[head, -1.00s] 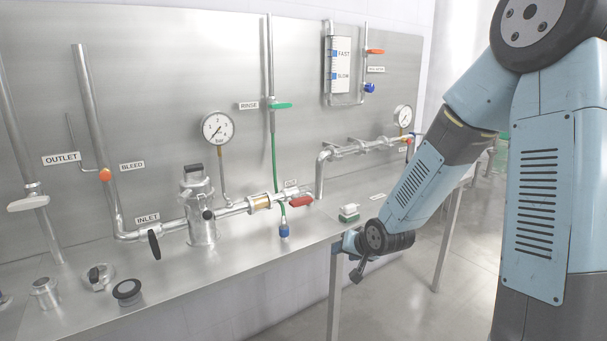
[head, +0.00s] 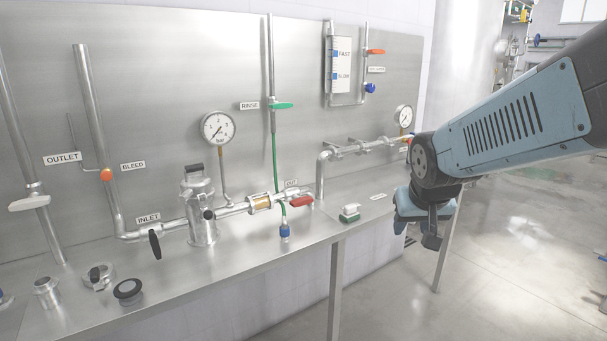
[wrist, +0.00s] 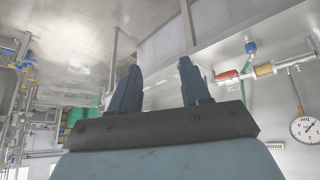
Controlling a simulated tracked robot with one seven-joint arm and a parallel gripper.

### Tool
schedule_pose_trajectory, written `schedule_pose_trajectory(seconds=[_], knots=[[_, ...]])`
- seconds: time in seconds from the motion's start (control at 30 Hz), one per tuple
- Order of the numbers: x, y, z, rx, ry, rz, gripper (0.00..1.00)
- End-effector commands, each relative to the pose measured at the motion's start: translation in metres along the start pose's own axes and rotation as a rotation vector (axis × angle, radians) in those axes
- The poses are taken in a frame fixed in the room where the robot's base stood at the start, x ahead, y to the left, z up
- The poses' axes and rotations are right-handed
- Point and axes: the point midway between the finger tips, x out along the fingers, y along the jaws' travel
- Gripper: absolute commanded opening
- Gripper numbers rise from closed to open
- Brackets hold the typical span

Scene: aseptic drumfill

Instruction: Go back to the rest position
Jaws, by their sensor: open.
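My gripper (wrist: 158,75) is open in the wrist view, its two dark fingers apart with nothing between them. In the head view my arm reaches in from the right, and the wrist end hangs in the air just off the right part of the steel bench (head: 240,262). The fingertips are hard to make out there. The wrist view looks upside down, with the red-handled valve (wrist: 228,75) and the gauge (wrist: 305,129) to the right of the fingers.
A blue-ended green hose (head: 285,231) hangs by the pipework.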

Motion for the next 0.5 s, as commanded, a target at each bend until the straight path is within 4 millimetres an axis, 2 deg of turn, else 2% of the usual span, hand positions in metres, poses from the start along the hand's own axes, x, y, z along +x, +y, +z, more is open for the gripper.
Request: schedule_pose_trajectory(seconds=[0.03, 0.1, 0.3, 0.5], knots=[[-0.015, 0.003, 0.006, -0.002, 0.000, -0.002, 0.47], [-0.033, 0.008, 0.016, -0.003, -0.012, -0.006, 0.47], [-0.077, 0.019, 0.047, -0.008, -0.045, -0.040, 0.47], [-0.100, 0.026, 0.067, -0.015, -0.068, -0.073, 0.47]])
